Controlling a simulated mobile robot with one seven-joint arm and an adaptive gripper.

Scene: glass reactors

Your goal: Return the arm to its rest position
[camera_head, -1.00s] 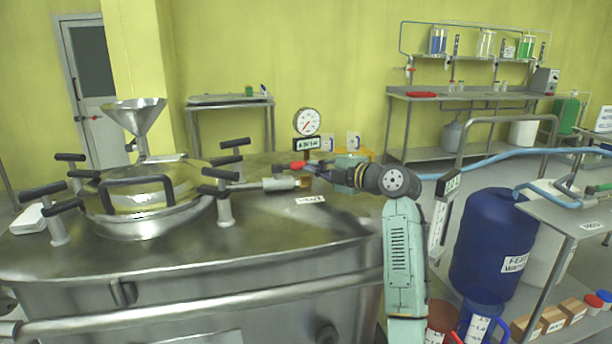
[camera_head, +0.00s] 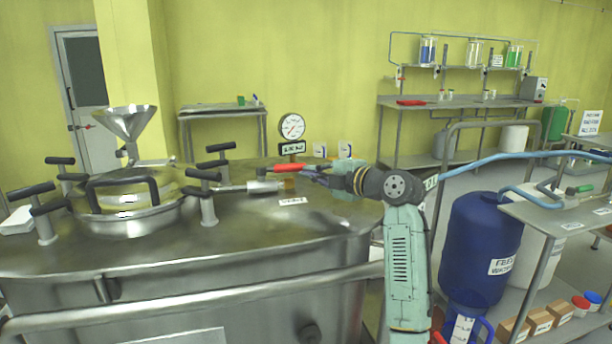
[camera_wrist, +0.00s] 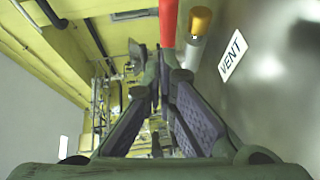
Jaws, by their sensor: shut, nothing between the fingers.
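My gripper (camera_head: 318,172) is over the right part of the steel reactor lid (camera_head: 250,225), with my arm reaching in from the right. Its fingers are shut and empty; they also show in the wrist view (camera_wrist: 160,75). A red valve handle (camera_head: 290,167) is just beyond the fingertips, and it also shows at the top of the wrist view (camera_wrist: 168,20). I cannot tell whether the fingers touch it. A brass-coloured fitting (camera_wrist: 201,20) and a VENT label (camera_wrist: 233,55) are beside the handle.
A pressure gauge (camera_head: 292,126) stands behind the handle. Clamps and a funnel (camera_head: 132,122) are on the reactor at left. A blue drum (camera_head: 480,245) and a steel trolley (camera_head: 555,215) with a blue hose (camera_head: 500,158) are on the right.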

